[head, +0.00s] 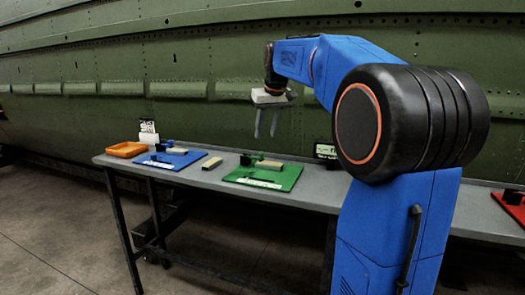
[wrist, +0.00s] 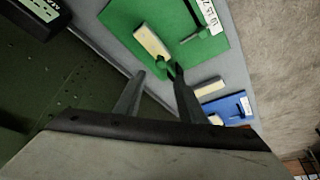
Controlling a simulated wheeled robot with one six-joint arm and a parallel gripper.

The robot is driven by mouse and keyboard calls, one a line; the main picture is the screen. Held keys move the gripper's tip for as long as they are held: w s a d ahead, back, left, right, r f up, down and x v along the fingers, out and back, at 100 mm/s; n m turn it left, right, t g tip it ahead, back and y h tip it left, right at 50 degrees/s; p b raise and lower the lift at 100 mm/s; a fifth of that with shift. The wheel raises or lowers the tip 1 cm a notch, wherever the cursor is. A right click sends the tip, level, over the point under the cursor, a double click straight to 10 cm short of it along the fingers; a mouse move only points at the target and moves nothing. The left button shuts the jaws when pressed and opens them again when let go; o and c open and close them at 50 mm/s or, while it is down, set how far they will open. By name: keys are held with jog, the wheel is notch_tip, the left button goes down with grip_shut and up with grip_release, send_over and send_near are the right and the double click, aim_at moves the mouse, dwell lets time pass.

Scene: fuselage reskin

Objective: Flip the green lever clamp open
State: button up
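The green board (head: 283,178) lies flat on the grey table. The green lever clamp (head: 261,157) stands toward its back edge, near a tan block (head: 268,164) and a black block (head: 245,159). My gripper (head: 266,136) is above and behind the board, fingers down, open and empty. In the wrist view my gripper (wrist: 158,74) shows its two fingers apart. I cannot tell the lever's exact angle.
A blue board (head: 160,160), an orange tray (head: 126,149) and a loose tan block (head: 212,163) are to the left on the table (head: 312,193). A red board (head: 508,206) is at far right. The green fuselage (head: 190,60) rises behind the table.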

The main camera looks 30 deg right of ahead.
jog(key=x, duration=0.9)
grip_shut()
